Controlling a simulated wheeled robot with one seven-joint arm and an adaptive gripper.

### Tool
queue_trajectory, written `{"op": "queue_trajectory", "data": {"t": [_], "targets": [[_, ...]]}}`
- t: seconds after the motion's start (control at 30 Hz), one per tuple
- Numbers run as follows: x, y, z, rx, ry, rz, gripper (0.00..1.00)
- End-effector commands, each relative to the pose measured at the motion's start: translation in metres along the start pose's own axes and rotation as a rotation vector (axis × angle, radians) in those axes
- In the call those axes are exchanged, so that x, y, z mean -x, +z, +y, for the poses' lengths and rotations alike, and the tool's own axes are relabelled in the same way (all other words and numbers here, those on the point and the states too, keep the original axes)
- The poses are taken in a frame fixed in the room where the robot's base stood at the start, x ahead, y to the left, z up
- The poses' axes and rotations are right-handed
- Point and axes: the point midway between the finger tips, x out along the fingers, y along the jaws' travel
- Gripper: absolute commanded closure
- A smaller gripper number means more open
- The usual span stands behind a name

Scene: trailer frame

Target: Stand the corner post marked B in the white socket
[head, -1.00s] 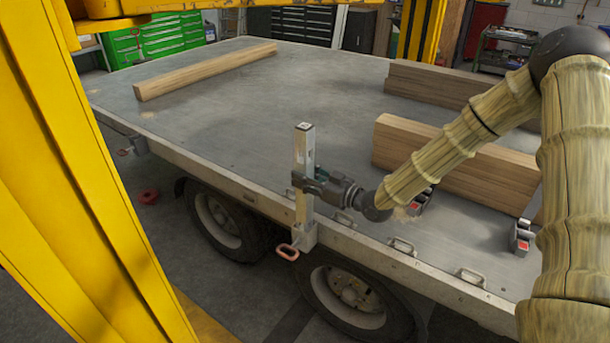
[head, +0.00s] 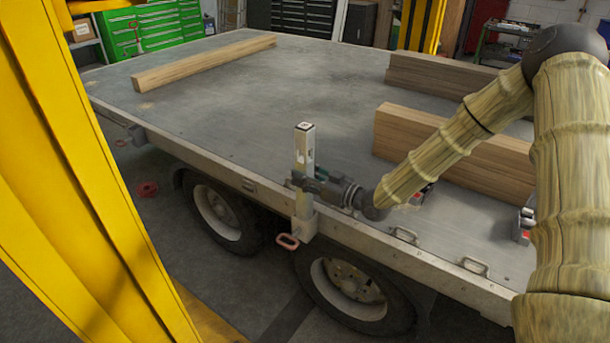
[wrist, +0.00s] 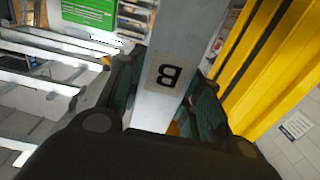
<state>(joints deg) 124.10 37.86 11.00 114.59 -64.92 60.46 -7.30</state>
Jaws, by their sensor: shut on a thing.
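The corner post marked B (head: 304,145) is a pale square post that stands upright at the near edge of the trailer bed. In the wrist view the post (wrist: 168,45) fills the middle, and its B label shows upside down. My gripper (head: 303,182) is shut on it around the middle. Just below is a pale grey-white socket (head: 304,224) on the trailer's side rail, with a red handle (head: 288,241). The post's lower end meets the socket and appears to be in its mouth; its depth is hidden.
The flat trailer bed (head: 240,110) carries a long timber (head: 205,62) at the far left and stacked timbers (head: 450,145) at right, near my arm. Another socket (head: 137,135) is at the left corner. A yellow lift post (head: 75,180) stands in the left foreground.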

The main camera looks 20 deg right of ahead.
Motion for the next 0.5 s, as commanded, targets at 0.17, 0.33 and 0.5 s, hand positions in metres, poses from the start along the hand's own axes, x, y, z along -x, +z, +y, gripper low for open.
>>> {"op": "queue_trajectory", "data": {"t": [0.17,0.33,0.5], "targets": [[-0.0004,-0.0007,0.0001,0.001,0.0,0.002,1.0],[-0.0004,-0.0007,0.0,0.001,0.0,0.002,1.0],[-0.0004,-0.0008,0.0,0.001,0.0,0.002,0.61]]}}
